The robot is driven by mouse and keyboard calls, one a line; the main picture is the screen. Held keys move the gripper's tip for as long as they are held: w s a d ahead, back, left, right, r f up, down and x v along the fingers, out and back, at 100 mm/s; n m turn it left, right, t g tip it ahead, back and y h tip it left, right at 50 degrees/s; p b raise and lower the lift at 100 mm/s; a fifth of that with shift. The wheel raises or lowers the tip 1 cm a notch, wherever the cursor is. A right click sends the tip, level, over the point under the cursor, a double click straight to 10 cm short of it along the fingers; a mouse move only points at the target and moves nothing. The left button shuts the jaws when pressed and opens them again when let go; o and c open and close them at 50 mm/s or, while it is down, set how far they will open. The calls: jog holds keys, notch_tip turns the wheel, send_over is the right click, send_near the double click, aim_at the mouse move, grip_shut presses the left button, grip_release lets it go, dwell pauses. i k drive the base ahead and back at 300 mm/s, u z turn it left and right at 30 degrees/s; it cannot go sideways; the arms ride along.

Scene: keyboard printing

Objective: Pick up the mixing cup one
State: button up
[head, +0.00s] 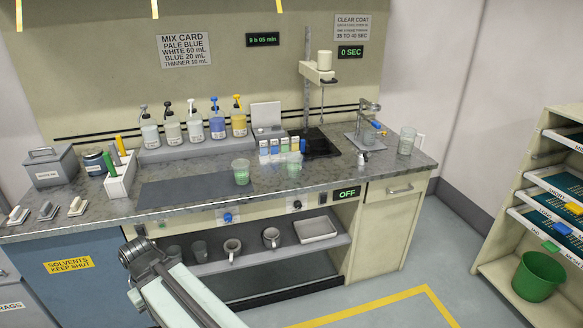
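One cup (241,173) with a greenish tint stands at the right end of the dark mat. Another cup (293,166) stands to its right, close to the small coloured bottles. No readable label shows which is mixing cup one. My arm reaches up from the bottom of the view, and its dark end, my gripper (138,248), is in front of the counter, left of and nearer than both cups. Its fingers are too unclear to tell whether they are open. I see nothing held.
Pump bottles (195,125) stand on a ledge at the back. A glass beaker (407,141) and a metal stand are at the right. A white holder (121,176) with markers is at the left. Mugs (271,237) sit on the shelf below. Floor is open at front right.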

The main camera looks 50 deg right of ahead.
aim_at(294, 166)
jog(key=u, duration=0.1)
jog(key=i, duration=1)
jog(key=z, duration=0.1)
